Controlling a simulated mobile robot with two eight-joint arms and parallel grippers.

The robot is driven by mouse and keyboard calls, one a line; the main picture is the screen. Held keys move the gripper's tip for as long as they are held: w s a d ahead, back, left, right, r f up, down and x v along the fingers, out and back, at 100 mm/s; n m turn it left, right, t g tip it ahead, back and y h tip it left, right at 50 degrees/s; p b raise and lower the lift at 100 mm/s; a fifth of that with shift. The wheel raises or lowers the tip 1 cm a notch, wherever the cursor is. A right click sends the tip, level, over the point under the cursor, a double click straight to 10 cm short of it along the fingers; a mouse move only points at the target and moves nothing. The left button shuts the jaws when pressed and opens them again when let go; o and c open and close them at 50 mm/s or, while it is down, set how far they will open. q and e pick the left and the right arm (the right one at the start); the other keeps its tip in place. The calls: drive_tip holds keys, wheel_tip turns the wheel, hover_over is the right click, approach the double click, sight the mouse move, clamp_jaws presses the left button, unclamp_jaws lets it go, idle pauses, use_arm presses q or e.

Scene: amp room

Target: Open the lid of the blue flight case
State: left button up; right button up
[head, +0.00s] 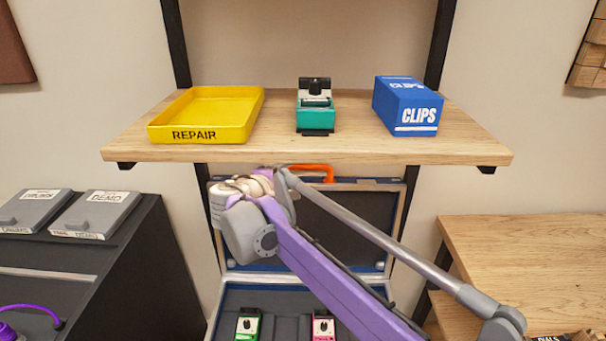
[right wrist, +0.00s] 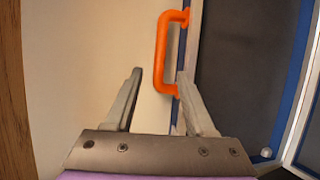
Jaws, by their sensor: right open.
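The blue flight case stands open below the shelf. Its lid (head: 345,222) is raised close to upright against the wall, with a dark lining and blue edges. The orange handle (head: 312,168) is at the lid's top edge, partly hidden by my right arm. My right gripper (head: 260,174) is at the lid's upper left, beside the handle. In the right wrist view my right gripper (right wrist: 160,74) is open and empty, with the handle (right wrist: 163,50) just past its fingertips; contact cannot be told. The case's lower part (head: 278,300) lies open below. My left gripper is out of view.
A wooden shelf (head: 300,151) just above holds a yellow REPAIR tray (head: 240,118), a teal pedal (head: 316,112) and a blue CLIPS box (head: 407,104). Green (head: 248,325) and pink (head: 323,327) pedals sit in the case. A black cabinet (head: 125,270) stands left, a wooden table (head: 530,260) right.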

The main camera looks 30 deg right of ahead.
sight(302, 168)
drive_tip(key=b+x, duration=0.1)
drive_tip(key=x, duration=0.9)
drive_tip(key=shift+d+b, duration=0.1)
drive_tip(key=shift+b, duration=0.2)
clamp_jaws()
idle(0.9)
